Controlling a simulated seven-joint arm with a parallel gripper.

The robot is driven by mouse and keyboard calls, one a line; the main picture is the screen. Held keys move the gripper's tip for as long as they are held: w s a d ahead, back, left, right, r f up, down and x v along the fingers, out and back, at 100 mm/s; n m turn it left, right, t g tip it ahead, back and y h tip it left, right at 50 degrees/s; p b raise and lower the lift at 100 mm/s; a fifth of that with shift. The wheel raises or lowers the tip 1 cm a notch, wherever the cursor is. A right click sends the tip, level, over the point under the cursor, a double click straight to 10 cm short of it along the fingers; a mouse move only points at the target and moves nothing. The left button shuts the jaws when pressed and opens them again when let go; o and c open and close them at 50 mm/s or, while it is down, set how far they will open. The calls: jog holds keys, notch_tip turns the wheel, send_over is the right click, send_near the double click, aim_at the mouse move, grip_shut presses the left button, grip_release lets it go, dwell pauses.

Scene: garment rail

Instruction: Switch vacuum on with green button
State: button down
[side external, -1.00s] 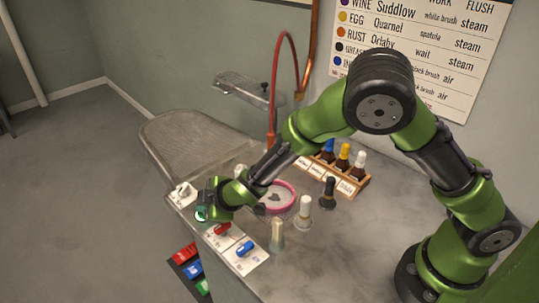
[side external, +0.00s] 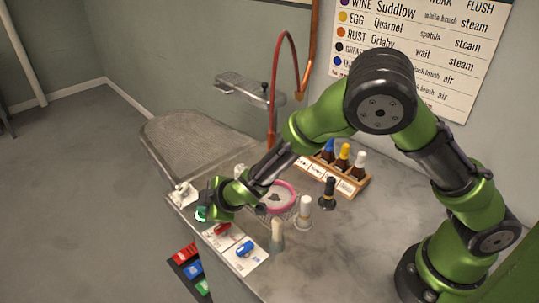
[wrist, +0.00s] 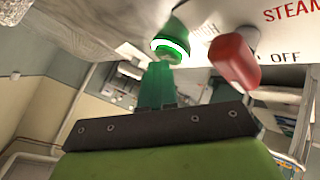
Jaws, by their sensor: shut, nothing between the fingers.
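The green button (wrist: 172,48) shows in the wrist view with a bright white ring around it. It also shows in the side view (side external: 201,214) at the front left corner of the worktop, partly hidden by my gripper. My gripper (wrist: 160,68) is shut and empty, with its green fingertips right at the button. I cannot tell whether they touch it or press it. In the side view my gripper (side external: 206,205) points down at the button.
A red lever (wrist: 235,60) stands close beside the button, by STEAM and OFF lettering. A blue lever (side external: 245,249) sits farther right. Brushes, a pink-rimmed bowl (side external: 292,191) and a bottle rack (side external: 353,187) stand behind. A white switch (side external: 183,191) is to the left.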

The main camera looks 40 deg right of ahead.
jog(key=shift+r, duration=3.05)
jog(key=shift+s+f+m, duration=0.1)
jog(key=shift+f+m, duration=0.05)
jog(key=shift+m, duration=0.15)
jog(key=s, duration=0.1)
jog(key=s+f+m+g, duration=0.1)
jog(key=s+d+m+g, duration=0.1)
jog(key=s, duration=0.1)
jog(key=shift+f, duration=0.4)
jog(key=s+d+r+m, duration=1.2)
jog(key=s+d+r, duration=0.6)
jog(key=s, duration=0.3)
jog(key=shift+r+m, duration=0.4)
jog(key=shift+r, duration=0.1)
